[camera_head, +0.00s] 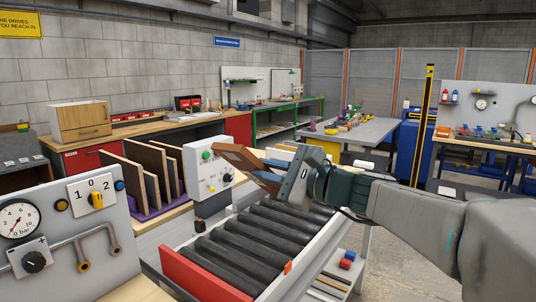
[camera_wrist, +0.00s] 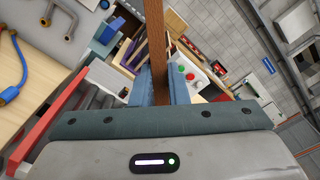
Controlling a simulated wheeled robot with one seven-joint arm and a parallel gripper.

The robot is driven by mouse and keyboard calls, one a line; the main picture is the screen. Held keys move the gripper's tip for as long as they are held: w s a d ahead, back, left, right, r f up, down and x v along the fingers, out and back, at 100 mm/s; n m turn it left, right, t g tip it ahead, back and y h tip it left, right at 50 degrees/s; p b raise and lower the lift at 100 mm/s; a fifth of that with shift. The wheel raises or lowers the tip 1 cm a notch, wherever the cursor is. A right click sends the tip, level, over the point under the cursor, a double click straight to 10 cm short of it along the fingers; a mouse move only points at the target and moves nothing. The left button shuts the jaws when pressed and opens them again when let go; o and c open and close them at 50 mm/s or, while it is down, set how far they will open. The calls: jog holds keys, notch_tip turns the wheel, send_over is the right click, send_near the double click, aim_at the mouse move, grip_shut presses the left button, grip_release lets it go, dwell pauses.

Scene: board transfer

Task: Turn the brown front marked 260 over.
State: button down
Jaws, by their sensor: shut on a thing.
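Part of the front is hidden behind the fingers.
The roller conveyor (camera_head: 250,243) with a red end plate (camera_head: 205,275) lies below. A rack with several upright boards (camera_head: 150,165) stands left, beside a white button box (camera_head: 208,168). A gauge panel (camera_head: 62,235) is at near left. A small wooden cabinet (camera_head: 82,120) stands on the back bench.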

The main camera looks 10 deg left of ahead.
jog(key=m+p, duration=0.3)
jog(key=shift+r+m, duration=0.3)
jog(key=shift+r, duration=0.05)
jog(key=m+p, duration=0.4)
jog(key=shift+f+m+p, duration=0.25)
jog(key=shift+m+p, duration=0.3)
jog(key=shift+m, duration=0.35)
jog(key=shift+r+m+p, duration=0.2)
jog(key=shift+m+p, duration=0.3)
jog(key=shift+p, duration=0.3)
jog(key=m+p, duration=0.3)
jog(key=p, duration=0.1)
jog(key=m+p, duration=0.5)
jog(key=p, duration=0.1)
jog(key=m+p, duration=0.5)
jog(key=p, duration=0.2)
jog(key=shift+f+m, duration=0.3)
jog(key=shift+m, duration=1.7)
